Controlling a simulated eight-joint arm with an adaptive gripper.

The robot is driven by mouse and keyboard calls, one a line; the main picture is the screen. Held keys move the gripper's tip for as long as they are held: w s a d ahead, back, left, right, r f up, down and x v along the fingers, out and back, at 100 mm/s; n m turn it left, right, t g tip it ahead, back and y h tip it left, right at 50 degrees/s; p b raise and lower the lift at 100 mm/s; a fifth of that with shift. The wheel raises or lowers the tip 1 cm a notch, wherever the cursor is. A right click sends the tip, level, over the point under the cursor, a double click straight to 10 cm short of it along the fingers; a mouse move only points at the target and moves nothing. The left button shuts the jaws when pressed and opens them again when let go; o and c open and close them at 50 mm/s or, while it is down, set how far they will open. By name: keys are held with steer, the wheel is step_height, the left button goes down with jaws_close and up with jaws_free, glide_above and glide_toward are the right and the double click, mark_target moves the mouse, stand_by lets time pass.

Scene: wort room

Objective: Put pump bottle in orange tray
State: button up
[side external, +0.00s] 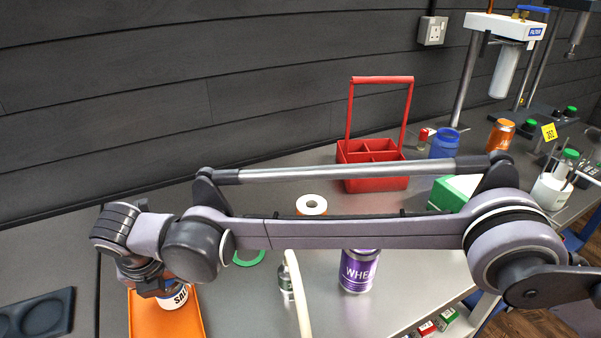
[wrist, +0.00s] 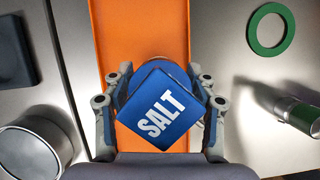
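A small dark bottle with a silvery top (side external: 286,280) stands on the bench right of the orange tray (side external: 138,320); it is probably the pump bottle. A green and silver bottle (wrist: 302,115), likely the same one, shows at the right in the wrist view. The orange tray also shows in the wrist view (wrist: 140,22). My gripper (wrist: 160,72) is low over the tray, its fingers on either side of a blue salt container (wrist: 160,112), also seen in the side view (side external: 178,298). I cannot tell whether the fingers clamp it or whether it rests on the tray.
A dark tray with round hollows (side external: 40,312) is at the left. A silvery round container (wrist: 35,145) is at lower left. A red caddy (side external: 375,180) stands behind my arm.

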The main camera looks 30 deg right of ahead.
stand_by(0.3)
steer(key=v, duration=1.2)
steer(key=w+d+r+m, duration=0.25)
steer(key=d+m, duration=0.55)
steer(key=d, duration=0.6)
steer(key=w+d+r+m, duration=0.25)
steer(key=d+m, duration=0.45)
steer(key=d, duration=0.7)
steer(key=s+d+f+m+t, duration=0.1)
steer(key=s+d+f+m, duration=0.4)
steer(key=s+d+m, duration=0.3)
steer(key=s+d+f+m+t, duration=0.1)
steer(key=s+d+f+m, duration=0.4)
steer(key=s+d+m, duration=0.3)
steer(key=d+m, duration=0.3)
steer(key=d, duration=0.4)
steer(key=shift+s+d+f+m+t, duration=0.2)
steer(key=shift+s+f+m+t, duration=0.05)
steer(key=shift+f+m+t, duration=0.15)
